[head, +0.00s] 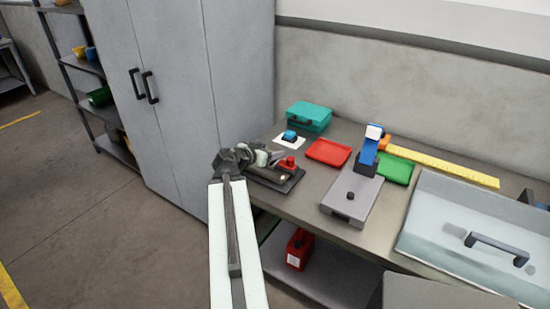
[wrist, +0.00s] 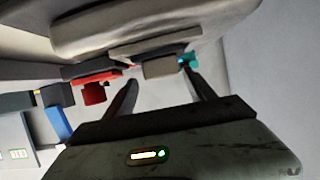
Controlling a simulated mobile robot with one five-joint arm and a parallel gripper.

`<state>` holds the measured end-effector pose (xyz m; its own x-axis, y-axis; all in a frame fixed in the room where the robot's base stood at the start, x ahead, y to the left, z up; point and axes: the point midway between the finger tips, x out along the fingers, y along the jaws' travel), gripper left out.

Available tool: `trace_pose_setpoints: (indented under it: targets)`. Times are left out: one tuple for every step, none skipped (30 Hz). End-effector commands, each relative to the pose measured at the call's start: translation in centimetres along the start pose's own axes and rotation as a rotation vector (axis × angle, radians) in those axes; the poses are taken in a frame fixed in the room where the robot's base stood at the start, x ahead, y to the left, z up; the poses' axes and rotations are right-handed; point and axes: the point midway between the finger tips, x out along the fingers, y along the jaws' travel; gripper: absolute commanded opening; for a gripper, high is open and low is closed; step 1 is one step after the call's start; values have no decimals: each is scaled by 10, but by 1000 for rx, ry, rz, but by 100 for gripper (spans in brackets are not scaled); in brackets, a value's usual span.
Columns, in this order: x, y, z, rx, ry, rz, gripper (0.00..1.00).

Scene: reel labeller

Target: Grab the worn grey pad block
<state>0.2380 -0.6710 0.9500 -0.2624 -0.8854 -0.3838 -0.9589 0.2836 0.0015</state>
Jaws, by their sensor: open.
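A small grey-brown block (wrist: 160,68), which looks like the worn pad block, shows in the wrist view between my two dark fingertips and beyond them. A dark strip lies along its upper edge in that view. My gripper (head: 272,156) is open, with nothing held between its fingers, over the dark base plate (head: 287,185) with the red knob (head: 288,163) at the bench's left end. In the head view my gripper covers much of this fixture, and I cannot clearly make out the block there. The exact gap between fingertips and block cannot be told.
The red part (wrist: 95,90) is left of my fingers in the wrist view. Behind the fixture are a white card with a blue block (head: 290,136) and a teal case (head: 309,116). A red tray (head: 328,152) and a grey machine (head: 352,194) stand to the right.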

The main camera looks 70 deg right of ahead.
Motion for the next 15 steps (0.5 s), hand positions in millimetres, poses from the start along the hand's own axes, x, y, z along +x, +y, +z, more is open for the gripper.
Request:
trace_pose_setpoints:
  targets:
    - [-2,-4,1,-2,0,-5,64]
    - [-3,-5,2,-3,0,-7,64]
    - [-3,-8,3,-4,0,-11,64]
    - [-2,-9,5,-5,0,-13,64]
    - [0,-10,7,-6,0,-16,64]
    - [4,-11,10,-6,1,-20,64]
    - [9,-13,12,-7,1,-21,64]
    - [14,-14,14,-7,1,-22,64]
    - [21,-16,16,-8,1,-23,64]
    - [26,-18,18,-8,1,-24,64]
    - [30,-20,16,-8,0,-25,64]
    - [35,-22,16,-7,-1,-27,64]
    - [38,-23,16,-7,-1,-28,64]
    - [39,-24,16,-7,-2,-30,64]
    - [38,-24,15,-8,-1,-31,64]
